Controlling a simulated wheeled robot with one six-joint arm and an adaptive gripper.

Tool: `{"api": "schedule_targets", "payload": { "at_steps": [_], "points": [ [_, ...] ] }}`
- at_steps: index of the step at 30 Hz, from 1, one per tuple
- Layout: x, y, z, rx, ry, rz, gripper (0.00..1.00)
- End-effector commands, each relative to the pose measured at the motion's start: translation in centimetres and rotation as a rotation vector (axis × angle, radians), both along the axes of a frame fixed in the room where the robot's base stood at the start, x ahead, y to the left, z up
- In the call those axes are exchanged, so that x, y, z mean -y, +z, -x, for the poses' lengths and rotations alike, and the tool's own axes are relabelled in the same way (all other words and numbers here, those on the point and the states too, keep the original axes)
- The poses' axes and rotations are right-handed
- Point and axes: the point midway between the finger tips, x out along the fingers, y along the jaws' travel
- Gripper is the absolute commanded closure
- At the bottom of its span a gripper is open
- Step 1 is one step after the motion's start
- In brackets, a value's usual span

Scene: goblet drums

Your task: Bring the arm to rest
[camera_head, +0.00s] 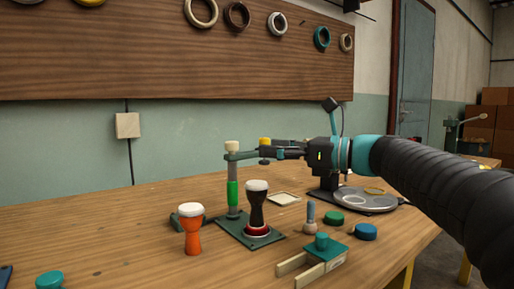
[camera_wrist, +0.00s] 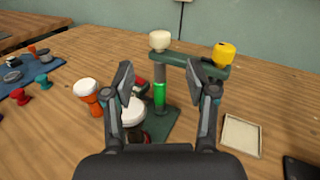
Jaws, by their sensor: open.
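My gripper (camera_head: 264,153) is open and empty, level with the top of a green press stand (camera_head: 234,227). In the wrist view its two fingers (camera_wrist: 166,84) are spread wide, with the stand's green post (camera_wrist: 159,95) showing between them. A black goblet drum (camera_head: 257,210) with a white head stands upright on a red ring on the stand's base, below my gripper. Its white head also shows in the wrist view (camera_wrist: 131,112), partly behind the left finger. An orange goblet drum (camera_head: 193,232) with a white head stands on the table left of the stand.
The stand's top arm carries a cream knob (camera_wrist: 159,40) and a yellow knob (camera_wrist: 223,55), close ahead of the fingers. A shallow square tray (camera_wrist: 241,137), a grey round plate (camera_head: 365,203), a green block (camera_head: 325,248) and several pucks are around. The table's left middle is mostly clear.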

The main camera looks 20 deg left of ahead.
Motion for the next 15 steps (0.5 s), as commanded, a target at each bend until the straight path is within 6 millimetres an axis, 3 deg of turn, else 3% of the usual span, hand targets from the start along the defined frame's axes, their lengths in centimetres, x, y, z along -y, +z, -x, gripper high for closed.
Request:
{"api": "schedule_targets", "payload": {
  "at_steps": [5,15],
  "points": [
    [1.10,-0.02,0.11,0.000,0.000,0.000,0.43],
    [1.24,0.07,0.10,-0.004,-0.004,-0.003,0.43]
  ]
}}
